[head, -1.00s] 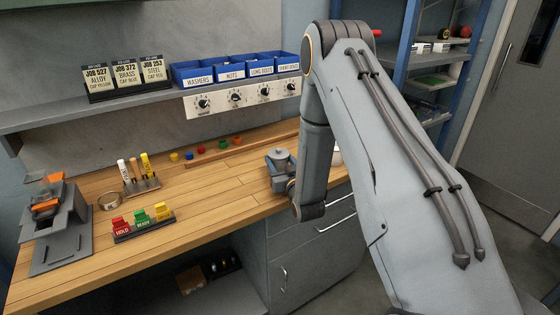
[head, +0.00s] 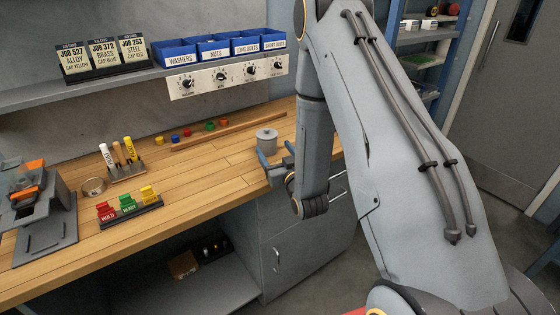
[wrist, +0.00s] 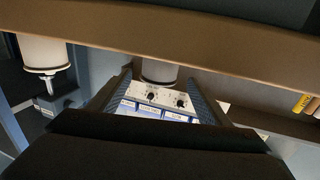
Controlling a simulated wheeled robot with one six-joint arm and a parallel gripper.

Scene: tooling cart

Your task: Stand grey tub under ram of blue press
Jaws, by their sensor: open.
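My gripper (head: 276,162) is at the bench's front edge, open and empty, just in front of the tub. The wrist view looks upside down: the tub (wrist: 158,71) shows beyond and between the two spread fingers of my gripper (wrist: 161,96), apart from them. A grey press with orange parts (head: 40,212) stands at the left end of the bench.
In the wrist view a pale pot (wrist: 43,52) stands beside the tub; my arm hides that place in the head view. Blue bins (head: 214,50) sit above.

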